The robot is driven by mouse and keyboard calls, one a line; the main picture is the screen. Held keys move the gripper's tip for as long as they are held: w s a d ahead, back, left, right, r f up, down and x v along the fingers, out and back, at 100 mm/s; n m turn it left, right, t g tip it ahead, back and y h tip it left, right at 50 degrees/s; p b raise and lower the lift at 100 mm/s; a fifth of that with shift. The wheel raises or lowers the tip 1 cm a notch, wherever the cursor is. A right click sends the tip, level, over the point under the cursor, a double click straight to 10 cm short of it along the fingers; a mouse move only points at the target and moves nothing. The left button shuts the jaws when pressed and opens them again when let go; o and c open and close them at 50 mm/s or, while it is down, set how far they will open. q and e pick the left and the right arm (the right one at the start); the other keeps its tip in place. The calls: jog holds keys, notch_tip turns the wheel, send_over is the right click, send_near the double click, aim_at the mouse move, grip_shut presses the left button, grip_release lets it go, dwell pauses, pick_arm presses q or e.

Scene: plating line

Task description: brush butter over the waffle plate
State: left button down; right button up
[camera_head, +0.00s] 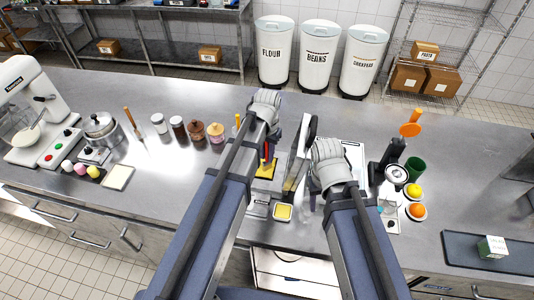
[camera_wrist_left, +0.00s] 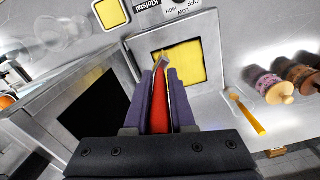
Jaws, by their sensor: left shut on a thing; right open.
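The waffle iron stands open. Its square plate (camera_wrist_left: 184,62) looks yellow over nearly its whole face in the left wrist view, and partly shows in the head view (camera_head: 265,170). The raised lid (camera_wrist_left: 93,108) has a dark inner face. My left gripper (camera_wrist_left: 160,92) is shut on a brush with a red handle (camera_wrist_left: 160,108). The brush head is over the plate's near edge; I cannot tell whether it touches. A small square dish of yellow butter (camera_head: 283,212) sits in front of the iron. My right gripper (camera_head: 311,187) is open, right of the lid, partly hidden by its arm.
A utensil with an orange-yellow handle (camera_wrist_left: 248,116) lies beside the iron. Several jars (camera_head: 196,130) stand to the left. A dark grinder-like device (camera_head: 388,155) and a green cup (camera_head: 414,166) stand to the right.

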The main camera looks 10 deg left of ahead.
pick_arm(q)
jog(key=shift+r, duration=0.1)
notch_tip(320, 180, up, 3)
jog(key=p, duration=0.3)
dwell(0.5)
